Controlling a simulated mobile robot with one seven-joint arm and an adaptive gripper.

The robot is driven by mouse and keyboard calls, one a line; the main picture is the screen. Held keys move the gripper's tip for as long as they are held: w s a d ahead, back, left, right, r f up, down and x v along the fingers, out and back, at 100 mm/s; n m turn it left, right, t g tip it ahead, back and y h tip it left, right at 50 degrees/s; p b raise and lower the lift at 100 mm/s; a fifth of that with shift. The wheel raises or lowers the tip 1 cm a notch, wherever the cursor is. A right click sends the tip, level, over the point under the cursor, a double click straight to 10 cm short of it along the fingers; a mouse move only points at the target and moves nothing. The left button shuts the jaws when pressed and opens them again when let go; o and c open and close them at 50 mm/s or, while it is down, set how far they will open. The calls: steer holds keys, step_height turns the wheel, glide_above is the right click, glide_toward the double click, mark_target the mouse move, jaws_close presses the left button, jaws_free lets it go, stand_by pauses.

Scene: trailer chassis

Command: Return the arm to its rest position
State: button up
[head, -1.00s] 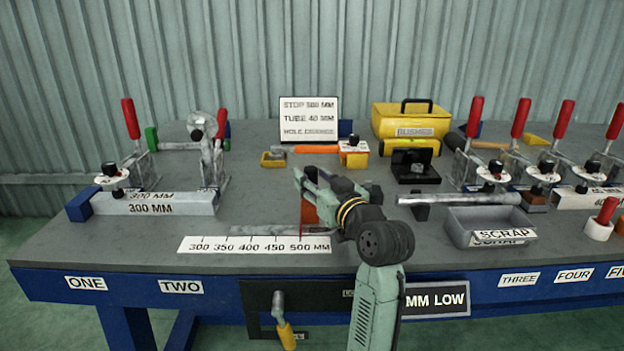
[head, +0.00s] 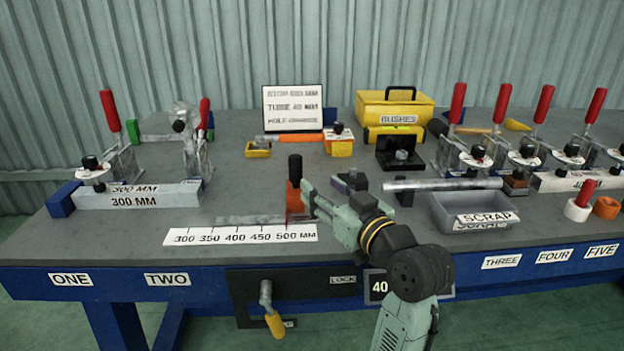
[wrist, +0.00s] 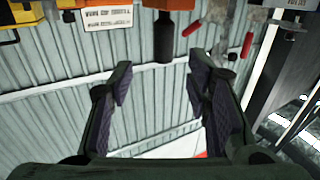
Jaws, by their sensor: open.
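My gripper (head: 328,190) is over the front middle of the bench, its jaws open. In the wrist view its two dark-padded fingers (wrist: 160,85) stand apart with nothing between them. My arm reaches up from the bottom right of the head view. An orange piece with a black top (head: 294,180) stands just left of the fingertips, by the end of the printed scale (head: 240,235). The head view does not clearly show the gap between it and the near finger.
A metal tube (head: 442,184) and the grey scrap bin (head: 440,212) lie close to the right of my gripper. Red-handled clamps (head: 113,115) stand at left and right. A yellow bushes case (head: 370,110) is behind. The sign board (head: 293,107) stands at the back.

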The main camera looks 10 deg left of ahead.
steer(key=shift+s+d, duration=0.45)
